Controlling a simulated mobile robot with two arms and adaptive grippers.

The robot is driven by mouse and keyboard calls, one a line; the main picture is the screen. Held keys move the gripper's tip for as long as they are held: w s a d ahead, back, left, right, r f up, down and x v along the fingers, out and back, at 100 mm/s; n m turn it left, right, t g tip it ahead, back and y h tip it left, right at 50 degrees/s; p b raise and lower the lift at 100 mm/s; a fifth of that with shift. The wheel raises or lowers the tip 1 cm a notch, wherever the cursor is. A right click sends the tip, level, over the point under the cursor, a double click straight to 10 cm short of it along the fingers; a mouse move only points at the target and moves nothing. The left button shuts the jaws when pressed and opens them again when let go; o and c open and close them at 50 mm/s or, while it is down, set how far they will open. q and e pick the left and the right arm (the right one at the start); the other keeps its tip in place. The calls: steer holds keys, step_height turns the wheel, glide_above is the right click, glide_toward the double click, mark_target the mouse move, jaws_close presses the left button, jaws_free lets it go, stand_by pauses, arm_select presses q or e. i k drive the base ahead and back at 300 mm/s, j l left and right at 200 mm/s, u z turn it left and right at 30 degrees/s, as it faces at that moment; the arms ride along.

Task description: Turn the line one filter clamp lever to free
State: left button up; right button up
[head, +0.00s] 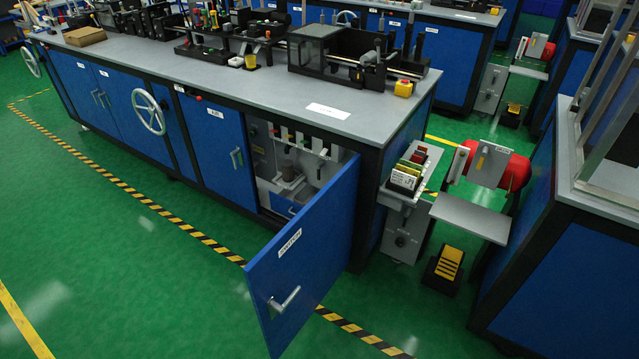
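A blue cabinet door (302,256) with a white label and a metal handle (284,301) stands wide open at the front of the long bench. Inside the open cabinet (262,154) there is a row of small fittings with coloured parts (302,139) near the top and a grey device (288,182) below them. I cannot make out which part is the line one filter clamp lever, or its position. The open door hides the lower right of the cabinet. Neither of my grippers is in view.
The long bench (230,92) carries machines. White handwheels (148,111) stick out from its front. A side shelf (399,197) with coloured cards and a yellow-topped foot pedal (449,263) stand at its right end. Green floor (110,240) is clear in front, beyond the open door.

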mark_target(321, 164)
steer(key=k+z, duration=0.1)
steer(key=z, duration=1.45)
steer(key=j+z, duration=0.15)
steer(key=j, duration=0.3)
steer(key=k+j+z, duration=0.2)
steer(key=j, duration=0.2)
steer(key=j+z, duration=0.15)
steer(key=j, duration=0.25)
steer(key=k+j+z, duration=0.15)
steer(key=j, duration=0.25)
steer(key=k+j+z, duration=0.15)
steer(key=j, duration=0.25)
